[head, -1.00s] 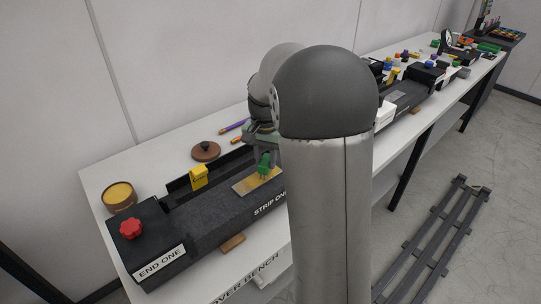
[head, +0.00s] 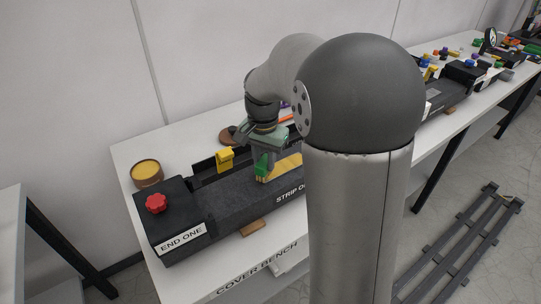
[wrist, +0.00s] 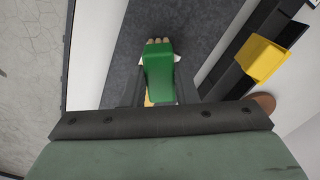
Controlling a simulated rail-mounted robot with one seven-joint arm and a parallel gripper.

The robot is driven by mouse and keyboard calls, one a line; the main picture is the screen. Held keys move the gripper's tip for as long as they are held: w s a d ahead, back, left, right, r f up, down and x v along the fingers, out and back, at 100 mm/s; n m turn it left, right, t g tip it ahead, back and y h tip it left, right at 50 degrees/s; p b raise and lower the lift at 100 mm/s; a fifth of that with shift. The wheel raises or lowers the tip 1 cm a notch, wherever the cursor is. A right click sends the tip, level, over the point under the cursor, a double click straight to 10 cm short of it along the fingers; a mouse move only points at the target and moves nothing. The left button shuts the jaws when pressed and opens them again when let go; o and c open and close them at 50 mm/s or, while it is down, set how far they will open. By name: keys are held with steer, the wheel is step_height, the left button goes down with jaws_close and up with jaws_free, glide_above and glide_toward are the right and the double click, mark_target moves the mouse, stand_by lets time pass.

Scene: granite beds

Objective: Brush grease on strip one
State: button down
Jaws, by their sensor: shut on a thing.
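My gripper (head: 264,158) is shut on a green brush (head: 261,172) above the dark granite bed (head: 225,208) labelled STRIP ONE. In the head view the brush is at the left end of a yellow strip (head: 287,166) on the bed. My arm hides the strip's right part. In the wrist view the green brush (wrist: 159,75) points away from my gripper, with pale bristles at its tip over the dark bed (wrist: 125,50). I cannot tell whether the bristles touch. An open round tin of yellow grease (head: 146,172) stands at the bench's back left corner.
A red knob (head: 156,203) tops the END ONE block (head: 170,225). A yellow block (head: 225,159) sits on a dark rail behind the bed; it also shows in the wrist view (wrist: 262,58). A brown lid (head: 228,135) lies behind, partly hidden.

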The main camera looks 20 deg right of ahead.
steer(key=shift+s+a, duration=0.1)
steer(key=shift+a, duration=0.35)
steer(key=shift+a+r+p, duration=0.15)
steer(key=shift+r+p, duration=0.15)
steer(key=shift+r, duration=0.05)
steer(key=shift+r+p, duration=2.6)
steer(key=shift+r, duration=1.1)
